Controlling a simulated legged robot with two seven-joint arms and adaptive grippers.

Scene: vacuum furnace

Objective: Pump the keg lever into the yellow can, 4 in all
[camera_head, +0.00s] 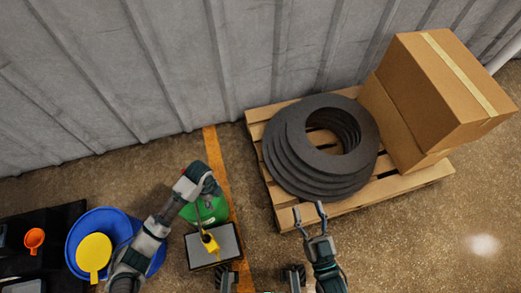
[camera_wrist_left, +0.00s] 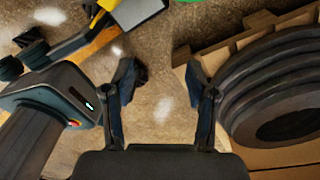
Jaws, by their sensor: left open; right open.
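The green keg (camera_head: 213,212) stands on the floor near the orange line, partly covered by my left arm. A thin lever or spout runs from it towards the yellow can (camera_head: 209,244), which sits on a grey-topped block (camera_head: 227,247). My left gripper (camera_head: 207,188) appears above the keg; its fingers are unclear there. In the left wrist view my left gripper (camera_wrist_left: 163,75) is open and empty over floor. The yellow can (camera_wrist_left: 108,4) and a sliver of the green keg (camera_wrist_left: 187,1) show at that view's top edge. My right gripper (camera_head: 309,214) is open and empty beside the pallet.
A wooden pallet (camera_head: 440,177) with stacked dark rings (camera_head: 285,165) and cardboard boxes (camera_head: 440,85) stands right. A blue tub (camera_head: 80,225) with a yellow disc (camera_head: 94,254) and an orange cup (camera_head: 34,238) are left. A corrugated wall (camera_head: 170,60) closes the back.

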